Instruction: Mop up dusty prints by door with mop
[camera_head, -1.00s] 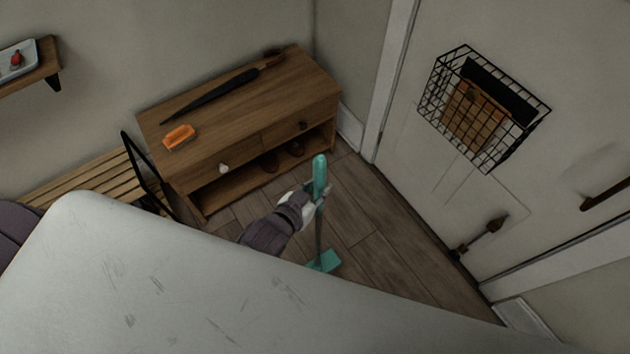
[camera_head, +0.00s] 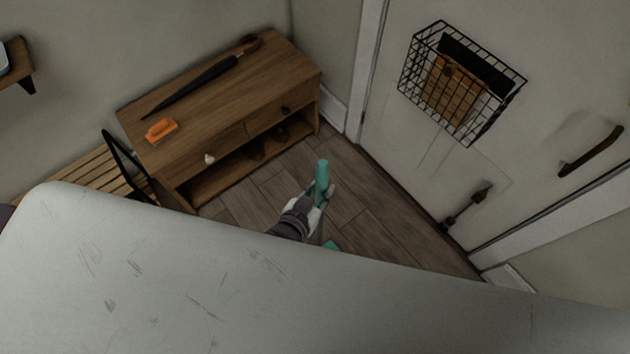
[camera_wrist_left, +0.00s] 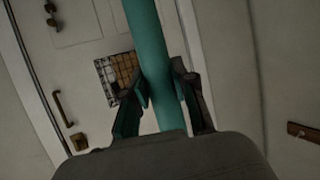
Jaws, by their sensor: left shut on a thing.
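The mop has a teal grip (camera_head: 322,174) and a thin pole. My left gripper (camera_head: 325,194) is shut around the handle just below its top end. In the left wrist view, the teal handle (camera_wrist_left: 150,45) stands between the fingers of my left gripper (camera_wrist_left: 162,88). Only a small piece of the teal mop head (camera_head: 331,246) shows low over the floor; the rest is hidden. The white door (camera_head: 395,130) is at the right and also shows in the wrist view (camera_wrist_left: 85,65). I cannot make out dusty prints on the visible floor. My right gripper is not in view.
A wooden cabinet (camera_head: 215,110) stands left of the mop, with an orange brush (camera_head: 161,130) and a closed dark umbrella (camera_head: 200,85) on top. A wire basket (camera_head: 460,82) hangs on the door. Plank floor (camera_head: 365,205) between cabinet and door is clear; nearer floor is hidden.

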